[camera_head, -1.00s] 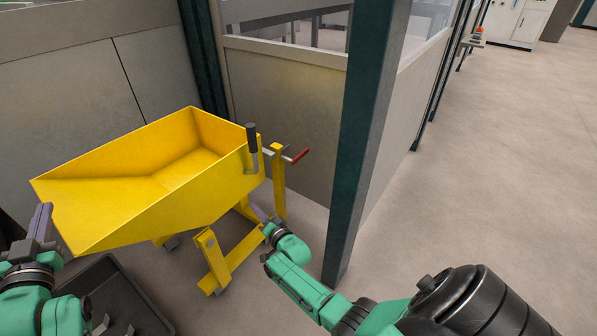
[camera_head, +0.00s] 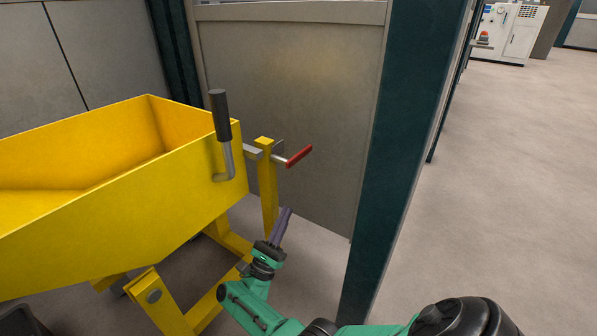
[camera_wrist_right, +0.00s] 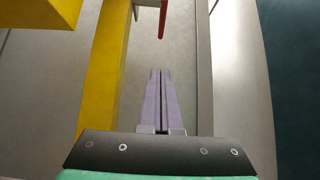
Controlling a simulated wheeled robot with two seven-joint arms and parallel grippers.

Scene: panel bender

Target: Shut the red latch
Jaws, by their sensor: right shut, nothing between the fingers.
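The red latch (camera_head: 299,156) is a short red handle on a metal pin through the top of a yellow post (camera_head: 267,190), beside the yellow tipping hopper (camera_head: 120,200). It slants up to the right. My right gripper (camera_head: 285,214) is shut and empty, below the latch and apart from it, beside the post. In the right wrist view the closed fingers (camera_wrist_right: 160,80) point up the picture, with the red latch (camera_wrist_right: 162,20) beyond their tips and the yellow post (camera_wrist_right: 106,70) to their left. My left gripper is out of the head view.
A black-gripped lever (camera_head: 221,120) stands on the hopper's end wall. Open floor (camera_head: 500,200) lies right of the pillar.

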